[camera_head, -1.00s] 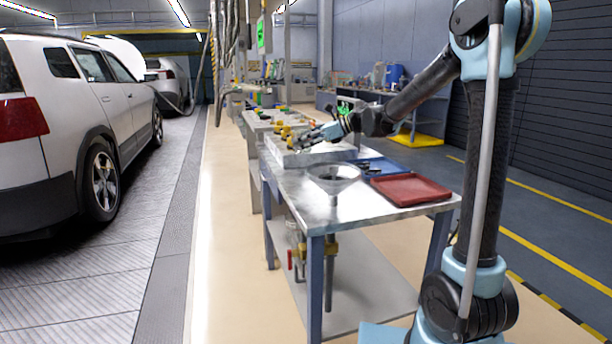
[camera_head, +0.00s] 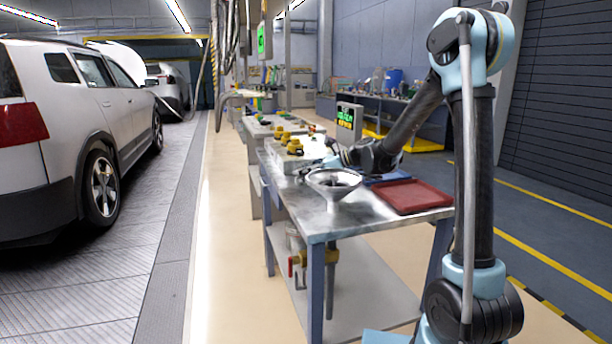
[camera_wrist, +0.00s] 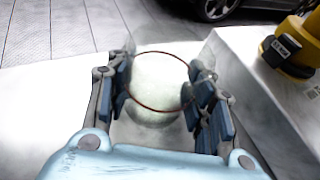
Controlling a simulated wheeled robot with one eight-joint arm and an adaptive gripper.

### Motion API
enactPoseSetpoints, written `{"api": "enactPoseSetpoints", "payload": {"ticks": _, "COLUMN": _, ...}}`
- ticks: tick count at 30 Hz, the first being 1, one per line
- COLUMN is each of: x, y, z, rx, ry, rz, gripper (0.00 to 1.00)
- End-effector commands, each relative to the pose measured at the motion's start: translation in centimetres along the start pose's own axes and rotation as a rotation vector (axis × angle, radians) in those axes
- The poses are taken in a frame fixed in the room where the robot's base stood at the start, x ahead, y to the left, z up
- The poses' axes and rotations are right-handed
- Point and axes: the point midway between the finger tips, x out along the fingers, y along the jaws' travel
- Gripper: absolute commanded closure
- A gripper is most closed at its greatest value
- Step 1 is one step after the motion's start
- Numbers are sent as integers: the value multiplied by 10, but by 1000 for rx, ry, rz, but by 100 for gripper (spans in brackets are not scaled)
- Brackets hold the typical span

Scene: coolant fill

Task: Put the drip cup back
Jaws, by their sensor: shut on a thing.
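The drip cup (camera_wrist: 155,92) is a clear, pale cup with a thin dark red rim in the wrist view. My gripper (camera_wrist: 158,100) is shut on it, with one blue-padded finger on each side. The cup appears upright, over or on a pale surface; I cannot tell whether it touches it. In the head view my gripper (camera_head: 318,165) is low over the steel bench, just behind the grey funnel (camera_head: 333,180). The cup cannot be made out there.
A white block (camera_head: 290,150) with yellow-and-black fittings (camera_head: 294,146) stands behind my gripper. A red tray (camera_head: 410,196) and a partly hidden blue tray (camera_head: 388,177) lie on the right of the bench (camera_head: 310,222). A small display (camera_head: 347,121) stands beyond my arm.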

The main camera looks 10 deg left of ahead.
Motion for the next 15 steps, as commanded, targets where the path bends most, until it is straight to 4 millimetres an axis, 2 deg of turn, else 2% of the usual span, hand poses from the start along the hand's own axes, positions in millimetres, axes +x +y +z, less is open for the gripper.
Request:
{"api": "enactPoseSetpoints", "payload": {"ticks": 7, "x": 0, "y": 0, "z": -1, "rx": 0, "ry": 0, "rz": 0, "gripper": 79}}
{"api": "enactPoseSetpoints", "payload": {"ticks": 8, "x": 0, "y": 0, "z": -1, "rx": 0, "ry": 0, "rz": 0, "gripper": 49}}
{"api": "enactPoseSetpoints", "payload": {"ticks": 10, "x": 0, "y": 0, "z": -1, "rx": 0, "ry": 0, "rz": 0, "gripper": 34}}
{"api": "enactPoseSetpoints", "payload": {"ticks": 15, "x": 0, "y": -1, "z": -1, "rx": 0, "ry": 0, "rz": -1, "gripper": 32}}
